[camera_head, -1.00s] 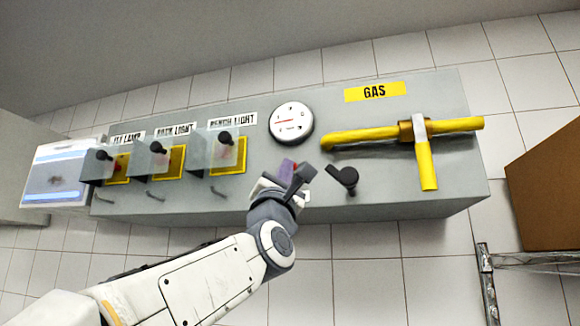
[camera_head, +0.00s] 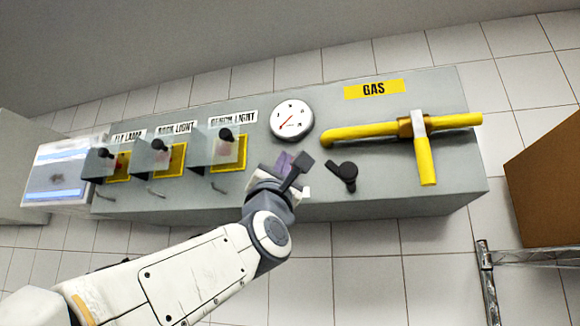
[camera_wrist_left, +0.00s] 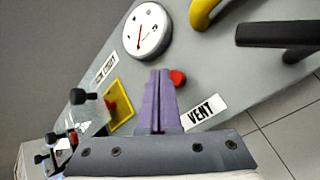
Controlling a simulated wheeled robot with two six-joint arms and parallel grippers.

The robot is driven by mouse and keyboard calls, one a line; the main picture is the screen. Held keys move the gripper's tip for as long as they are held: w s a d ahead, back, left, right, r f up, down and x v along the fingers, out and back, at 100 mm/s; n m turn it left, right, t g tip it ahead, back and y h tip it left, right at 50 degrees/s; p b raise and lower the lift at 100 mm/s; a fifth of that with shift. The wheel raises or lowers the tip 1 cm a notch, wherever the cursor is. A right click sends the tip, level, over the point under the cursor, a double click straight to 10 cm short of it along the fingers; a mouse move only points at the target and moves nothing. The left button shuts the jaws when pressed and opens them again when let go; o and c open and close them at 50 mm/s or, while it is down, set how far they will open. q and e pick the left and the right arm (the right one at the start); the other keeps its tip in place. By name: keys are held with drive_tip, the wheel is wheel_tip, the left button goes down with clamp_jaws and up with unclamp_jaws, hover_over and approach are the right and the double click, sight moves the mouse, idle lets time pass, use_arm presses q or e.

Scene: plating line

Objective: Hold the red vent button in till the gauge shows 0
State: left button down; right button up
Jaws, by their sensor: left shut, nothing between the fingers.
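The red vent button (camera_wrist_left: 178,77) shows in the left wrist view, above the VENT label (camera_wrist_left: 203,112). My left gripper (camera_head: 284,158) is shut and empty. Its purple fingertips (camera_wrist_left: 160,72) are at the button's left edge in the wrist view; I cannot tell whether they touch it. In the head view the button is hidden behind the gripper. The round white gauge (camera_head: 291,120) is above the gripper, its red needle pointing down and left; it also shows in the wrist view (camera_wrist_left: 147,30). Its digits are too small to read. My right gripper is out of view.
A black lever (camera_head: 345,173) sticks out right of my gripper. A yellow gas pipe with a handle (camera_head: 426,160) is further right. Covered switches (camera_head: 228,148) line the grey panel (camera_head: 370,201) on the left. A brown box (camera_head: 545,190) is at far right.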

use_arm(q)
drive_tip(key=s, duration=0.1)
drive_tip(key=s+a+b, duration=0.1)
drive_tip(key=s, duration=0.1)
drive_tip(key=s+b, duration=0.1)
drive_tip(key=shift+s+a, duration=0.25)
drive_tip(key=shift+s, duration=0.15)
idle(0.4)
